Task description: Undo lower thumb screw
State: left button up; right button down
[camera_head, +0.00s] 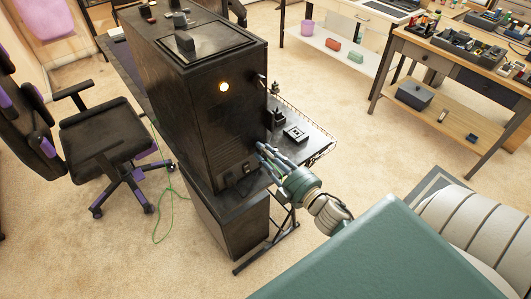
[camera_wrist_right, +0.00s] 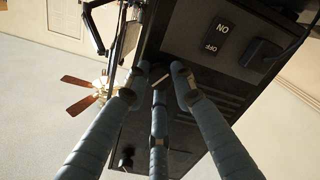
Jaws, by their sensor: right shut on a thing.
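A black computer case (camera_head: 225,115) stands upright, its back panel facing me. My right gripper (camera_head: 262,150) reaches in from the lower right to the low right edge of that panel. In the right wrist view its three blue-grey fingers (camera_wrist_right: 160,78) close together at the case edge, beside the power switch (camera_wrist_right: 218,40). They are shut on the lower thumb screw, which the fingertips largely hide. A dark knob, likely the upper thumb screw (camera_head: 261,78), sticks out higher on the same edge. It also seems to show in the wrist view (camera_wrist_right: 126,160). My left gripper is not in view.
A plug (camera_wrist_right: 262,52) with a cable sits beside the switch. A dark desk (camera_head: 318,142) with small items extends right of the case. An office chair (camera_head: 105,140) stands left, and a green cable (camera_head: 160,215) lies on the floor. A wooden workbench (camera_head: 430,55) is far right.

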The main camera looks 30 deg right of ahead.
jog(key=n+b, duration=0.2)
jog(key=n, duration=1)
jog(key=shift+a+f+b, duration=0.1)
jog(key=shift+b, duration=0.3)
dwell(0.3)
jog(key=c, duration=1.5)
grip_release()
jog(key=shift+o, duration=0.2)
jog(key=shift+s, duration=0.1)
jog(key=s, duration=1.2)
jog(key=shift+d, duration=0.45)
jog(key=shift+w, duration=0.1)
